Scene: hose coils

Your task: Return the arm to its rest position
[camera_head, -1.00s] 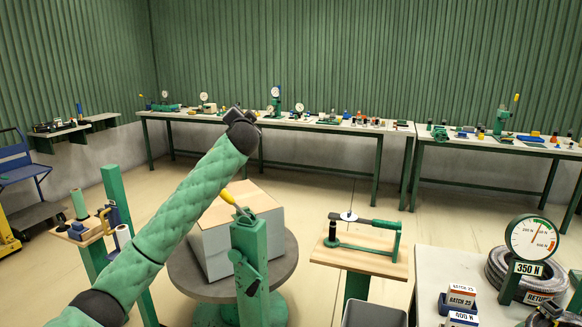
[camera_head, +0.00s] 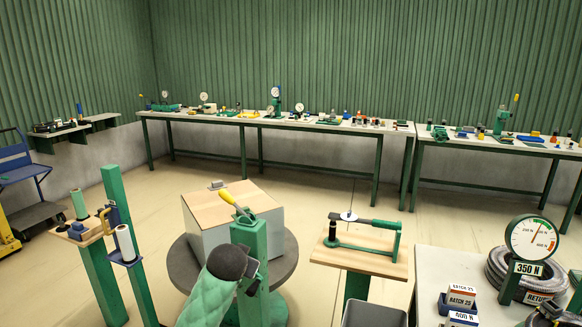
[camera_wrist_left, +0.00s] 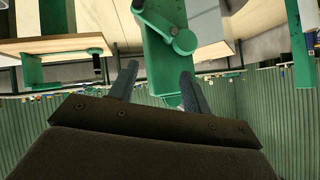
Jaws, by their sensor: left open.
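My left arm (camera_head: 208,300) comes up from the bottom edge in the head view, in green sleeving with a dark joint (camera_head: 228,262). It stands in front of the green post with the yellow-handled lever (camera_head: 246,236). The fingers of my left gripper cannot be made out there. In the left wrist view my left gripper (camera_wrist_left: 159,72) has its two dark fingers apart and nothing held between them. A green post with a round knob shows beyond the fingers (camera_wrist_left: 165,40); the gap between them cannot be judged. My right gripper is not seen.
A large box (camera_head: 232,212) sits on a round grey table (camera_head: 290,262) behind the post. A wooden stand with a green clamp (camera_head: 365,258) is right of it. Roll stands (camera_head: 112,250) are left. A bench at right holds a dial gauge (camera_head: 531,238) and a hose coil (camera_head: 497,268).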

